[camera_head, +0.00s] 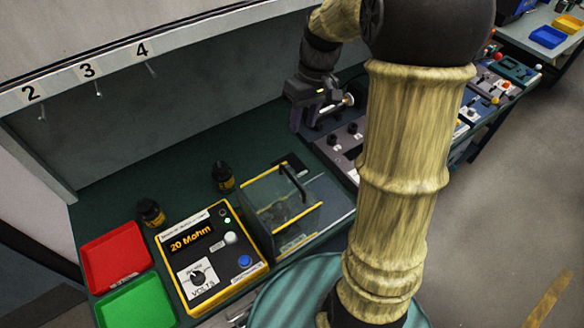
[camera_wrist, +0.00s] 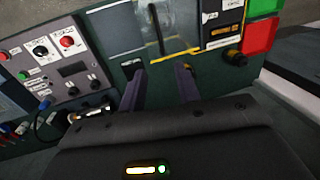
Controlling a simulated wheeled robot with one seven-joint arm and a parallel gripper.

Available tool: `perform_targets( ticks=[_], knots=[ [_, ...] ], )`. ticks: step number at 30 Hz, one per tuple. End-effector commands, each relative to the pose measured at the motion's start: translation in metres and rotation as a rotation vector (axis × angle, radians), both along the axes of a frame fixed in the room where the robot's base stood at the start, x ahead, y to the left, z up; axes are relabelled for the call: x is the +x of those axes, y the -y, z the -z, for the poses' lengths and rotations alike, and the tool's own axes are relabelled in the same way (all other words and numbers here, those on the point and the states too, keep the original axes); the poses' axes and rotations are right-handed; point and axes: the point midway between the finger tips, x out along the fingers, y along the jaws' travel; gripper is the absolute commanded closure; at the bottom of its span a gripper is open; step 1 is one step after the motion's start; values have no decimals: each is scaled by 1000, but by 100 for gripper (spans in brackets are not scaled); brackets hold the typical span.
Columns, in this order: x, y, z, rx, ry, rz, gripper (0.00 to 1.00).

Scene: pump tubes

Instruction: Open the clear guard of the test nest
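The test nest has a clear box-shaped guard (camera_head: 272,205) with yellow edges and a black bar handle (camera_head: 293,182) at its upper right. The guard stands down over the nest and looks closed; what lies inside is hard to make out. In the wrist view the guard (camera_wrist: 172,22) is at the top middle, with its dark handle (camera_wrist: 155,28) as a thin upright bar. My gripper (camera_head: 318,124) is behind and right of the nest in the head view, apart from the guard. In the wrist view my gripper (camera_wrist: 158,72) has its two fingers spread, with nothing between them.
A yellow-edged tester (camera_head: 208,258) showing "20 Mohm" stands left of the nest. Beyond it are a red tray (camera_head: 115,255) and a green tray (camera_head: 138,303). Two small black bottles (camera_head: 222,178) (camera_head: 150,212) stand behind. Control panels (camera_head: 345,146) line the bench at right.

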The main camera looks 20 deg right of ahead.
Motion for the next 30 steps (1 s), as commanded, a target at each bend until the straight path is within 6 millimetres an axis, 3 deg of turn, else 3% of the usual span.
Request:
perform_targets(
  ticks=[24, 30],
  knots=[
    [-10, -26, 132, 1, -6, -2, 67],
    [-11, -30, 156, 1, -4, 0, 67]
  ],
)
